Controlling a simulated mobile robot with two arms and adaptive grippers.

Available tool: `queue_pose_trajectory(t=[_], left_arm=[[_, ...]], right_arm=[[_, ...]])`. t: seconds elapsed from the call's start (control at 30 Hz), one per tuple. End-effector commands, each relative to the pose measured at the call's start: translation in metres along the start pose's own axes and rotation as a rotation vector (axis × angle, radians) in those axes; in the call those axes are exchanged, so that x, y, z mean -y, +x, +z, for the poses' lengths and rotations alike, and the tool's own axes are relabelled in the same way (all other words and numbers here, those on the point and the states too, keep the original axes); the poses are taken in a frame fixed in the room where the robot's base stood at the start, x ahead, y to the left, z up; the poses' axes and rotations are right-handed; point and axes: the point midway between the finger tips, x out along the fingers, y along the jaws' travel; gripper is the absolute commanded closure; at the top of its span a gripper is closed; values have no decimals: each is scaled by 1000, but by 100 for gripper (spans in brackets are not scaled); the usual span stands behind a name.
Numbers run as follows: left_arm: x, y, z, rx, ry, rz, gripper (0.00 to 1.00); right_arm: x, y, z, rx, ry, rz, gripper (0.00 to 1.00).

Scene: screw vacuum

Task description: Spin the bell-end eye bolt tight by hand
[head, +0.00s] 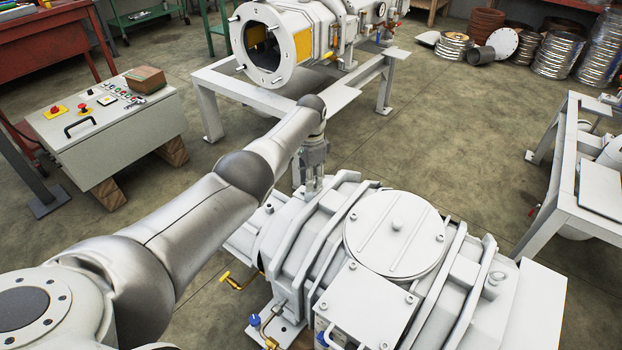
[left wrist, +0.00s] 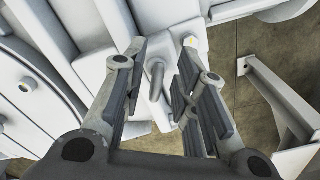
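The eye bolt (left wrist: 156,77) shows in the left wrist view as a grey metal rod standing up from a white block on the vacuum housing. My left gripper (left wrist: 158,85) is over it, one finger on each side. The fingers stand apart, with a visible gap to the bolt on both sides. In the head view my left gripper (head: 311,185) points down at the far end of the white screw vacuum (head: 335,235). The bolt is hidden there by the gripper. My right gripper is in neither view.
A round cover (head: 397,235) and raised ribs stand up on the housing beside the gripper. A control desk (head: 105,125) stands at left. A white frame (head: 215,110) holds another machine behind. Open floor (head: 450,130) lies to the right.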

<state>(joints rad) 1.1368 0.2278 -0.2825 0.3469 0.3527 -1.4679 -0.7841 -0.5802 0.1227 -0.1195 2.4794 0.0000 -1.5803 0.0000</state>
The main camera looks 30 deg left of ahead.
Motion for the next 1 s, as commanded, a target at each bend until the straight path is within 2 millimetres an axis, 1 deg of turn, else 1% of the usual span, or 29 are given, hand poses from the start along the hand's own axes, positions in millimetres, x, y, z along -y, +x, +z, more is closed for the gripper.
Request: queue_pose_trajectory(t=[0.27,0.37,0.47,0.6,0.8,0.9,1.0], left_arm=[[-1,2,1,2,0,3,71],[-1,-1,1,2,-1,3,71],[-1,-8,0,1,0,2,71],[0,-25,1,1,1,0,71],[0,-73,0,0,0,0,71],[0,-92,0,-1,0,0,71],[0,-105,0,1,-1,1,71]], right_arm=[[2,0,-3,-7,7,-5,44],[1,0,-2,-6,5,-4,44],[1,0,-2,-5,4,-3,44],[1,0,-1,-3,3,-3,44],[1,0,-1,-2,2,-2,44],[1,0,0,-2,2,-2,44],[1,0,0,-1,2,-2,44]])
